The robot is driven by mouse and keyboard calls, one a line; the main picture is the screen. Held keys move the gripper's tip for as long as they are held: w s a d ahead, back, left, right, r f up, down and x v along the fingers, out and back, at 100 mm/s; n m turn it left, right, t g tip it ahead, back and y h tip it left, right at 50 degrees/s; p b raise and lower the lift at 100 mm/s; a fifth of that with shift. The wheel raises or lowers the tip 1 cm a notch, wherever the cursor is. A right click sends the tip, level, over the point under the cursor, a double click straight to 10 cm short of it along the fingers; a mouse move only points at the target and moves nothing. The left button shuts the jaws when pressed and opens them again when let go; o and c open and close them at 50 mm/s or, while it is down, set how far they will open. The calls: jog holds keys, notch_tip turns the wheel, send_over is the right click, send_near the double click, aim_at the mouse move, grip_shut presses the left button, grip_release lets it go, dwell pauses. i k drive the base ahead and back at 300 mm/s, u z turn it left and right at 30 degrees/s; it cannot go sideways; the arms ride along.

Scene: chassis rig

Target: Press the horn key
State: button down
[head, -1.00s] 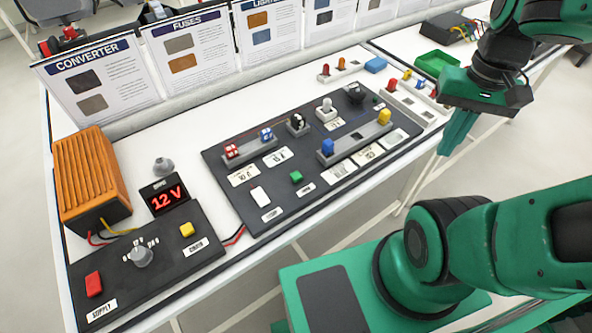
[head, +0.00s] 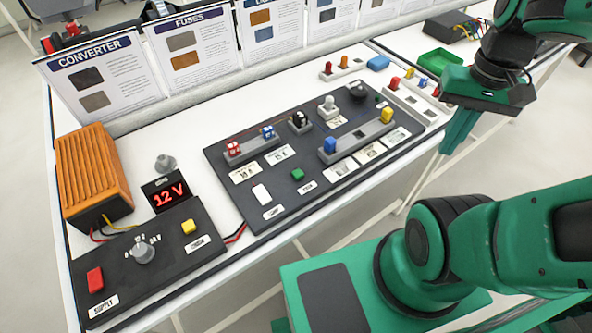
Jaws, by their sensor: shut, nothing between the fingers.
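A small green key (head: 298,174) stands on the dark main panel (head: 231,184) in the head view. A small label (head: 307,187) lies just right of and below it, its print too small to read surely as the horn's. A white key (head: 261,193) sits to its left with its own label. My gripper (head: 457,138) is shut and empty, pointing down at the right, beyond the front edge of the table. It is well apart from the green key, and nothing blocks my view of the key.
The panel also carries red and blue fuses (head: 268,132), a blue block (head: 329,145), a yellow block (head: 386,115) and knobs. At left are a red supply key (head: 95,281), a yellow key (head: 189,227), a 12 V display (head: 168,193) and an orange converter (head: 92,172). Signs stand behind.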

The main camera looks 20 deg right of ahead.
aim_at(297, 174)
jog(key=u, duration=0.95)
jog(key=k, duration=1.55)
jog(key=z, duration=0.4)
jog(key=i, duration=0.95)
jog(key=u, duration=0.05)
